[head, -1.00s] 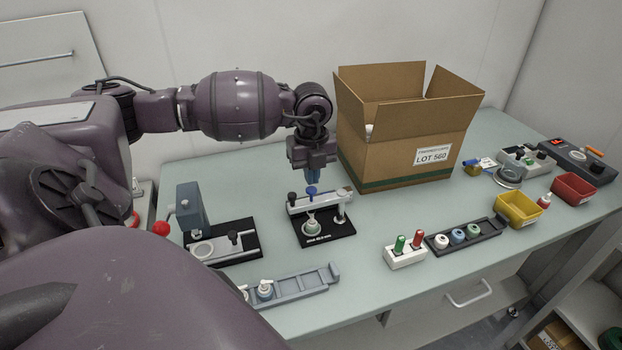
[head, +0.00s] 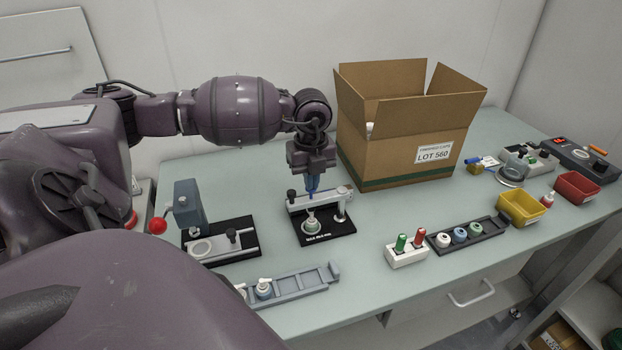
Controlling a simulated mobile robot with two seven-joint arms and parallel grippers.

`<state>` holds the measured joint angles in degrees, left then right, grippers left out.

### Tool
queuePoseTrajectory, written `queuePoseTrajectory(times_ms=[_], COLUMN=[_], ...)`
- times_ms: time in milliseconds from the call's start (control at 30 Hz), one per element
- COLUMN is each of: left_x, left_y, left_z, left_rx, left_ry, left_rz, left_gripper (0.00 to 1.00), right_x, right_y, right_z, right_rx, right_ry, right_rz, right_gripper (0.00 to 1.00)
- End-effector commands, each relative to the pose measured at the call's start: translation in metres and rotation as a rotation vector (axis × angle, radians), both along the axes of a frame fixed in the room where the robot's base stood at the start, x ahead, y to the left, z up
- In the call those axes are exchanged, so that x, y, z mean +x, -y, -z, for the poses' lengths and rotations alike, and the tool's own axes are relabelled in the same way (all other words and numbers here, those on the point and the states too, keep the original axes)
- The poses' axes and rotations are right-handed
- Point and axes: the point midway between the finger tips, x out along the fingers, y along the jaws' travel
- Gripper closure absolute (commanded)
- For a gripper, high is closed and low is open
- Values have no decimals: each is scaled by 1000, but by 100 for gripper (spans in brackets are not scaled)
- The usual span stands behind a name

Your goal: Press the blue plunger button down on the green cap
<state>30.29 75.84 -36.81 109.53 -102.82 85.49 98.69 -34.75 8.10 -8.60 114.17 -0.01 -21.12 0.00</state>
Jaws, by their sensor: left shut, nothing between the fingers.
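A press fixture on a black base (head: 342,238) stands in the middle of the table. A pale green cap (head: 311,223) sits in it under a light crossbar (head: 303,204). The blue plunger button (head: 312,193) is on top of the crossbar, above the cap, and is mostly hidden by my left gripper (head: 312,188). That gripper points straight down with its fingers shut and empty, its tips at the button. Whether they touch it, and how far down it sits, is too small to tell. My right gripper is not in view.
A large open carton (head: 400,150) stands close behind and right of the fixture. A grey tray (head: 300,287), a white holder (head: 405,255) and a dark tray (head: 470,241) lie in front and to the right.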

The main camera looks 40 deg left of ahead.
Motion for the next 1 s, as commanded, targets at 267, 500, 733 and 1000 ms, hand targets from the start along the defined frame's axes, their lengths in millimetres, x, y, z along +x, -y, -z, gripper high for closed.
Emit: queuePoseTrajectory(times_ms=[267,500,733,1000], left_x=[0,0,0,0], left_y=[0,0,0,0], left_z=[6,6,14,22], left_rx=[-1,0,0,-1], left_ry=[0,0,-1,0], left_rz=[0,0,0,0], left_gripper=[100,100,100,100], right_x=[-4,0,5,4], right_y=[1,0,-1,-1], right_z=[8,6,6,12], right_rx=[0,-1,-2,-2], right_ry=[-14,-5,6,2], right_rz=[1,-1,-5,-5], right_gripper=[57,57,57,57])
